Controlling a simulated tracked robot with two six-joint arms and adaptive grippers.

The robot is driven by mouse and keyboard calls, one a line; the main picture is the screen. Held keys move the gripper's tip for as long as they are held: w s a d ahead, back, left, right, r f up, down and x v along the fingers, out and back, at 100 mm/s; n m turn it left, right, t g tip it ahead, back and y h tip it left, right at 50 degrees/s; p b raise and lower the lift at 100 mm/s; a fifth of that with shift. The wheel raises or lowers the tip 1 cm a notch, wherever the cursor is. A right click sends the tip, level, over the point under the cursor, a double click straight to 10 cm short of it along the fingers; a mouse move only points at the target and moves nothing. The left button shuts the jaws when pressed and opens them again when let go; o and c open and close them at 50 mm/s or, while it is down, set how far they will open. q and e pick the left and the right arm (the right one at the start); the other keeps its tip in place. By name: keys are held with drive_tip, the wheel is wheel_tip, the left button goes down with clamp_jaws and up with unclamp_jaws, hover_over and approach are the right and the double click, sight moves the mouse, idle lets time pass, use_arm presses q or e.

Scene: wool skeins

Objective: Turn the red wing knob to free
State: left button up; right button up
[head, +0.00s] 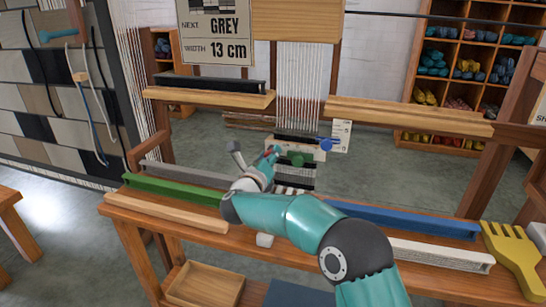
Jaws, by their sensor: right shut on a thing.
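The red wing knob (277,149) sits at the left of a small pale block on the loom, mostly hidden by my gripper. A green knob (297,160) and a blue knob (326,144) sit to its right on the same block. My right arm reaches in from the lower right, and its gripper (272,155) is shut on the red knob. The fingers are small and partly covered by my wrist, so the knob's angle cannot be told. A small white card (341,136) with marks stands right of the knobs. My left gripper is not in view.
A green bar (171,189), a blue bar (410,219) and a white ridged bar (441,255) lie along the wooden bench. A yellow comb (515,258) is at the right. A sign (216,32) reading GREY and 13 cm hangs above. Warp threads (298,90) run down behind the knobs.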

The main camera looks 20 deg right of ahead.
drive_tip(key=shift+a+f+n+p, duration=0.15)
drive_tip(key=shift+n+p, duration=0.8)
drive_tip(key=shift+n, duration=1.75)
drive_tip(key=shift+a+f+n+p, duration=0.1)
drive_tip(key=shift+n+p, duration=0.85)
drive_tip(key=shift+n, duration=1.75)
drive_tip(key=o, duration=1)
drive_tip(key=shift+o, duration=0.7)
drive_tip(key=shift+d+r, duration=0.1)
drive_tip(key=shift+r, duration=0.05)
drive_tip(key=shift+s, duration=0.1)
